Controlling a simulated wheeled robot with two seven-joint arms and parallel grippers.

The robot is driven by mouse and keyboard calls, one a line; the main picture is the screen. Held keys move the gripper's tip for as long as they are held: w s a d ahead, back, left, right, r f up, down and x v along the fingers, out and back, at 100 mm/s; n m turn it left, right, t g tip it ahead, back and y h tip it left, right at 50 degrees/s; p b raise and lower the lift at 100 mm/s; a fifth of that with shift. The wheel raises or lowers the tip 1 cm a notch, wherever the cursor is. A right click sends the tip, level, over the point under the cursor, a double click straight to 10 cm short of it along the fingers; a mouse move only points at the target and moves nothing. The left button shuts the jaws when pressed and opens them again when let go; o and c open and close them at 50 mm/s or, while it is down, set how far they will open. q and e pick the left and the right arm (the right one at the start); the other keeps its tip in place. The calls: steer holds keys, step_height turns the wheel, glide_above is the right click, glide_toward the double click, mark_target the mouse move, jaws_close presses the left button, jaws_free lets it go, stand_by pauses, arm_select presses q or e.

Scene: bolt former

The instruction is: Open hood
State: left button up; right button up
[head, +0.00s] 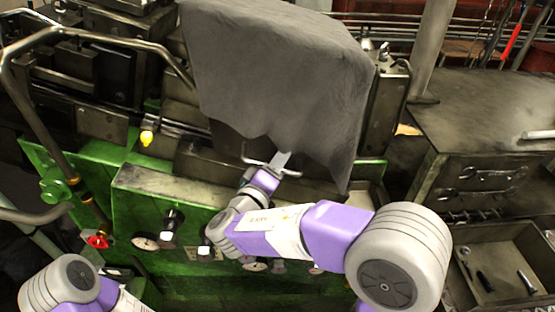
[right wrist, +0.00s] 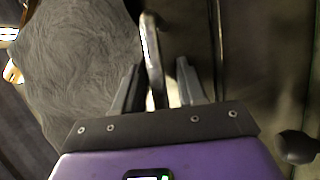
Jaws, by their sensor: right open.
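A grey, cloth-like cover (head: 275,70) drapes over the top of the machine and hides most of what may be the hood. A metal bar handle (head: 258,162) shows just below its hem. My right gripper (head: 283,162) is at this handle. In the right wrist view the handle (right wrist: 151,50) runs between the two open fingers of my right gripper (right wrist: 160,80), with a gap on the right side. The grey cover (right wrist: 75,60) fills the left of that view. My left arm shows at the lower left of the head view, but its gripper is out of frame.
The green machine front (head: 160,190) carries gauges, knobs and a red valve (head: 98,241). A bent metal pipe (head: 95,36) rises at the left. At the right stand a metal bench (head: 490,110) and an open drawer (head: 510,250) with tools.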

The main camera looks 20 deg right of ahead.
jaws_close()
stand_by(0.3)
steer(key=shift+w+r, duration=0.1)
